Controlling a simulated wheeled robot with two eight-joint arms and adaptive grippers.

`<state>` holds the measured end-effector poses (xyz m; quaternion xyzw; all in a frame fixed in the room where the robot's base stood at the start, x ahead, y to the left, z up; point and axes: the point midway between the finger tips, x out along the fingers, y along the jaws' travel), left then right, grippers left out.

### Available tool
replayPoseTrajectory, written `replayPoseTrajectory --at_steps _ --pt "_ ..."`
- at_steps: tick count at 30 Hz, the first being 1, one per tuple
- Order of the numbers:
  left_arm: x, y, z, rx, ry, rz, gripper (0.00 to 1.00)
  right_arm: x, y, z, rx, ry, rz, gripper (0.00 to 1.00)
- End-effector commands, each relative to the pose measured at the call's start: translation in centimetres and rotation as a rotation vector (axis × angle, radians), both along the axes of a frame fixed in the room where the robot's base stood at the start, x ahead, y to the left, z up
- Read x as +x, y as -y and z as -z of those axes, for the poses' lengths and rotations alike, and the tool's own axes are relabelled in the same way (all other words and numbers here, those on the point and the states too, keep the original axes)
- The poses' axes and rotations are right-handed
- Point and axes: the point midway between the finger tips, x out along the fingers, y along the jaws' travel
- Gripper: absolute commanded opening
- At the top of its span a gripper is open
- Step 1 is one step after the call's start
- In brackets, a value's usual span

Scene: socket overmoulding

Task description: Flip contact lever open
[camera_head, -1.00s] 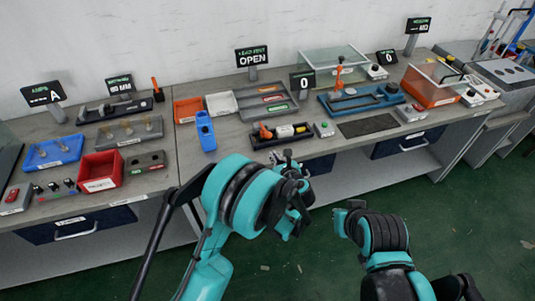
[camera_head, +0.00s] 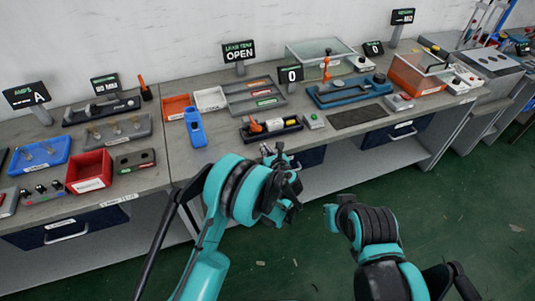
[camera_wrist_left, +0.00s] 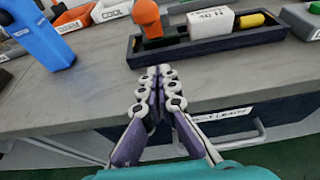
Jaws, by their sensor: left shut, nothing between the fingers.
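A black tray-like fixture (camera_head: 283,133) lies near the bench's front edge, with an orange lever (camera_head: 254,126) at its left end. It also shows in the left wrist view (camera_wrist_left: 205,47), with the orange lever (camera_wrist_left: 147,17) upright at left. I cannot tell for certain that this is the contact lever. A white labelled block (camera_wrist_left: 210,22) and a yellow piece (camera_wrist_left: 249,20) sit beside it. My left gripper (camera_head: 271,150) is shut and empty in front of the fixture, apart from it; in the wrist view its fingertips (camera_wrist_left: 158,70) meet below the lever. My right gripper (camera_head: 332,211) is off the bench; its fingers are unclear.
A blue holder (camera_head: 195,128) stands left of the fixture. A small grey box with a green button (camera_head: 313,121) and a dark mat (camera_head: 359,116) lie to the right. An OPEN sign (camera_head: 239,51) stands behind. The bench front edge and drawers lie below the left gripper.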

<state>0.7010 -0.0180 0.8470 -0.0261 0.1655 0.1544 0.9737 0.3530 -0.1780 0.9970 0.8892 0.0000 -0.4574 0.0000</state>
Motion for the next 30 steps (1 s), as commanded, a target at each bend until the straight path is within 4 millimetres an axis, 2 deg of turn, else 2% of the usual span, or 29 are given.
replayPoseTrajectory --at_steps 6,9,15,30 --pt "4.2 -1.5 1.8 -0.001 0.000 -0.001 0.00 0.0 0.0 1.5 0.000 0.000 0.000 0.00" --pt "3.9 -1.2 -0.4 0.000 0.000 0.001 0.00 0.0 0.0 1.7 0.000 0.000 0.000 0.00" --pt "3.8 -1.3 -2.2 0.000 0.000 0.001 0.00 0.0 0.0 1.9 0.000 0.000 0.000 0.00" --pt "3.8 -1.1 -2.8 -0.002 -0.005 0.001 0.00 0.0 0.0 1.8 0.000 0.000 0.000 0.00"
